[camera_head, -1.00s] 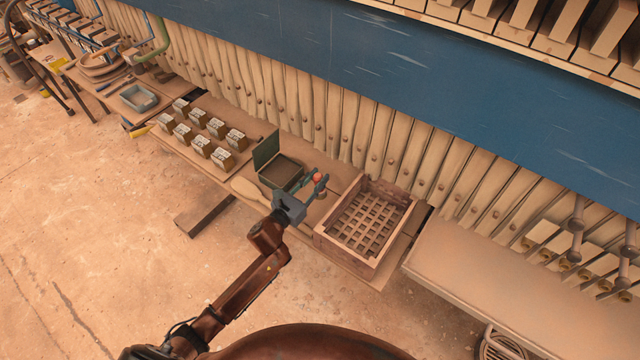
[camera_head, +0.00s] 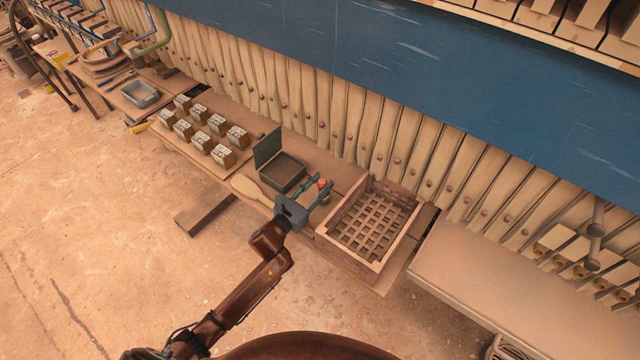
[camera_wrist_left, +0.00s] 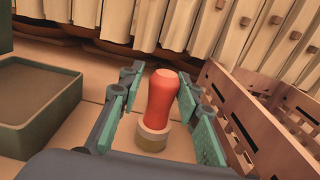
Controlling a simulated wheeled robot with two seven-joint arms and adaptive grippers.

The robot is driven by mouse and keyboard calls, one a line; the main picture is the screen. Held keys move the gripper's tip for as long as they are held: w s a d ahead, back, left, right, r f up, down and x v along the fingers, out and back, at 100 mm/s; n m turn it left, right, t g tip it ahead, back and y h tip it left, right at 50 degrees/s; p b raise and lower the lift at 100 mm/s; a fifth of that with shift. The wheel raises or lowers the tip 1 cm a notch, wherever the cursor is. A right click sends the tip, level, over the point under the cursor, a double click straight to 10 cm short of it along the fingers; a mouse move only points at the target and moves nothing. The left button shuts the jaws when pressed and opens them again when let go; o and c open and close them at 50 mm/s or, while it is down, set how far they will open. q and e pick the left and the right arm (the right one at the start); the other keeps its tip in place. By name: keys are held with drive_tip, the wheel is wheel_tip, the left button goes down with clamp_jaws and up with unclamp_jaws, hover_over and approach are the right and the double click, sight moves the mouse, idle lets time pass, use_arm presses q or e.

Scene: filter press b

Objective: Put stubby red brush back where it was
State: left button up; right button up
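The stubby red brush (camera_wrist_left: 158,105) stands upright on the bench in the left wrist view, with a red handle above a pale base. It also shows small in the head view (camera_head: 322,184). My left gripper (camera_head: 318,190) is open, its two green-padded fingers (camera_wrist_left: 160,112) on either side of the brush with visible gaps. The brush stands between an open green box (camera_head: 283,171) on its left and a wooden crate with a grid inside (camera_head: 328,238) on its right. My right gripper is not in view.
A wooden paddle-like object (camera_head: 250,190) lies at the bench's front edge. Several small labelled boxes (camera_head: 199,140) stand farther left, beyond them a grey-blue tray (camera_head: 141,94). The pale filter-press plates (camera_head: 340,120) rise close behind. The bench right of the crate (camera_head: 520,290) is clear.

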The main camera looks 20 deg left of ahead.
use_arm(q)
drive_tip(key=shift+o, duration=1)
drive_tip(key=shift+r, duration=0.1)
drive_tip(key=shift+s+a+r, duration=0.1)
drive_tip(key=shift+s+a, duration=0.05)
drive_tip(key=shift+s, duration=0.05)
drive_tip(key=p+v, duration=0.1)
drive_tip(key=v, duration=1)
drive_tip(key=shift+s, duration=0.35)
drive_tip(key=shift+a, duration=0.1)
